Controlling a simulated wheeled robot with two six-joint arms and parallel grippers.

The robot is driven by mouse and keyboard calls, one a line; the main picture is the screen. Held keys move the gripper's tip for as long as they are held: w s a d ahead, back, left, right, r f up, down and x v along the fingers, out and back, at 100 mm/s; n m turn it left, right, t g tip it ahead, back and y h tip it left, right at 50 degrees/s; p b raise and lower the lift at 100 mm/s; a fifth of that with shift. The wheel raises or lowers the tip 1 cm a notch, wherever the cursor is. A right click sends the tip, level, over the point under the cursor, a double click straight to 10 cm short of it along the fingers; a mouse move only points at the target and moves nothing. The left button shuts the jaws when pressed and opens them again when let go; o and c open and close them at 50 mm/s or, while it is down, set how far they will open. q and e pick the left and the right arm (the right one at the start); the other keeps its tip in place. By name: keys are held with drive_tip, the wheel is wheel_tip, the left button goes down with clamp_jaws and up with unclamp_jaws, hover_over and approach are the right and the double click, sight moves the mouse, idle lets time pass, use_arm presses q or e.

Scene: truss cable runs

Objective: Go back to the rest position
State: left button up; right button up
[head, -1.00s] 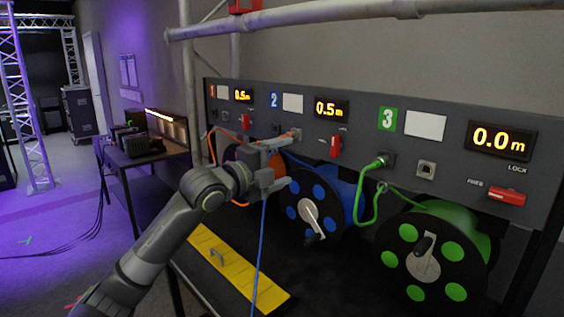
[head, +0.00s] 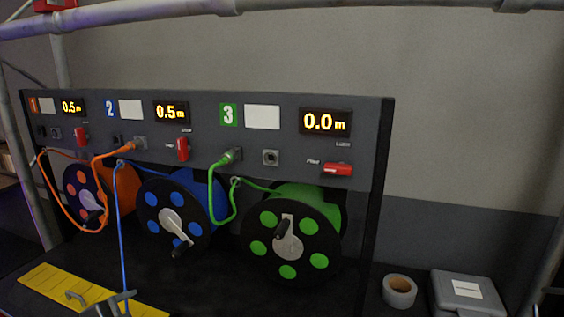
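The tip of my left gripper (head: 116,303) shows at the bottom left edge, low in front of the panel. The blue cable (head: 121,230) hangs from its guide down to that spot; I cannot tell whether the fingers touch it or how wide they are. My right gripper is out of view. The orange cable (head: 70,218) runs from the orange reel (head: 121,188) to a plug (head: 140,143) at a panel 2 socket. The green cable (head: 214,190) runs from the green reel (head: 318,200) to a plug (head: 231,155) at a panel 3 socket. The blue reel (head: 207,198) stands between them.
The grey panel (head: 190,145) shows 0.5 m, 0.5 m and 0.0 m. Red levers 1 and 2 stand upright; lever 3 (head: 338,169) lies sideways. A yellow strip (head: 60,283) lies at front left. A tape roll (head: 399,291) and grey box (head: 466,293) sit at the right. A truss tube crosses the top.

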use_arm(q)
drive_tip(key=s+f+n+g+y, duration=0.2)
drive_tip(key=s+f+n+g, duration=0.4)
drive_tip(key=s, duration=0.9)
drive_tip(key=s+f+n+g+y, duration=0.2)
drive_tip(key=s+f+n, duration=0.5)
drive_tip(key=s+f, duration=0.5)
drive_tip(key=s+a+f+g, duration=0.1)
drive_tip(key=s+f, duration=0.2)
drive_tip(key=f, duration=2.1)
drive_tip(key=s+d+f+g+h, duration=0.1)
drive_tip(key=s+f, duration=1.3)
drive_tip(key=shift+s+f+g, duration=0.2)
drive_tip(key=shift+f+g, duration=0.1)
drive_tip(key=shift+f, duration=0.05)
